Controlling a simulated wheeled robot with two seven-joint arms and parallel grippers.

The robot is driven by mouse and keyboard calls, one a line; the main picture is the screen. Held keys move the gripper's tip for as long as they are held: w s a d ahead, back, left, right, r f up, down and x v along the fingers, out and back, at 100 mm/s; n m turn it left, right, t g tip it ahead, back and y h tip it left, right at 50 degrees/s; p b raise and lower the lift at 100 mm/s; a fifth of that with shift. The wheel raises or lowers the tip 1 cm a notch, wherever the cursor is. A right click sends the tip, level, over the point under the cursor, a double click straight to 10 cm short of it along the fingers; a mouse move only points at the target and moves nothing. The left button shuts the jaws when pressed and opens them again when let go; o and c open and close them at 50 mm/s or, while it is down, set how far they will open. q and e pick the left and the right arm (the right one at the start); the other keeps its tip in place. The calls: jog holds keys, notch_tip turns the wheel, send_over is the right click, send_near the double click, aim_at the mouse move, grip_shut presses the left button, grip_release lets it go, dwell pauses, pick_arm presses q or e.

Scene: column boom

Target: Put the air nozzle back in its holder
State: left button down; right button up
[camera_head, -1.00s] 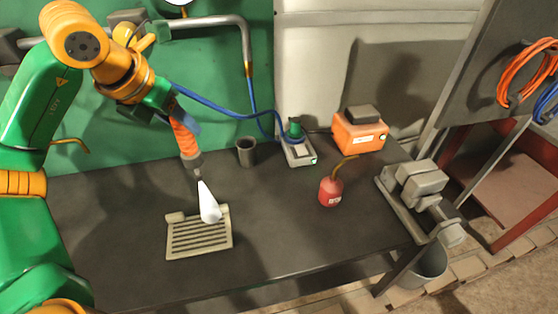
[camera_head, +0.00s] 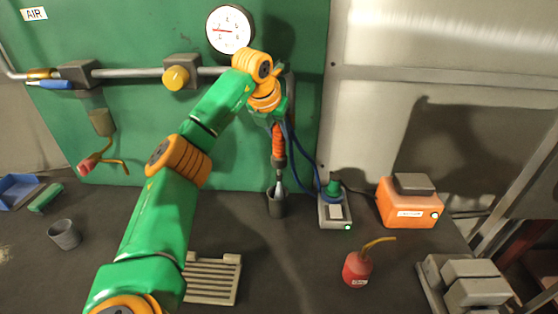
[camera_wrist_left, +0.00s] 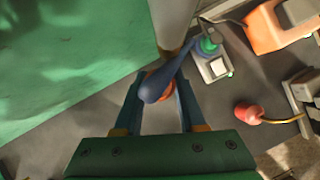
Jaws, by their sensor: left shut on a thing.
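The nozzle hangs nearly upright, tip down, over a dark grey cup-like holder (camera_head: 277,205) on the bench by the green wall. The tip is at the holder's mouth; I cannot tell how far inside it is. My right gripper is out of view.
A blue hose (camera_head: 300,165) hangs beside the holder. A small grey device with a green top (camera_head: 334,205), an orange box (camera_head: 409,205) and a red oil can (camera_head: 357,268) stand to the right. A slotted plate (camera_head: 212,278) lies nearer, partly behind my arm. Another cup (camera_head: 64,234) stands left.

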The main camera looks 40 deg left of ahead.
aim_at(278, 172)
pick_arm(q)
jog(key=f, duration=1.2)
jog(key=shift+s+b, duration=0.25)
jog(key=shift+b, duration=0.05)
jog(key=shift+f, duration=0.15)
jog(key=c, duration=0.5)
grip_release()
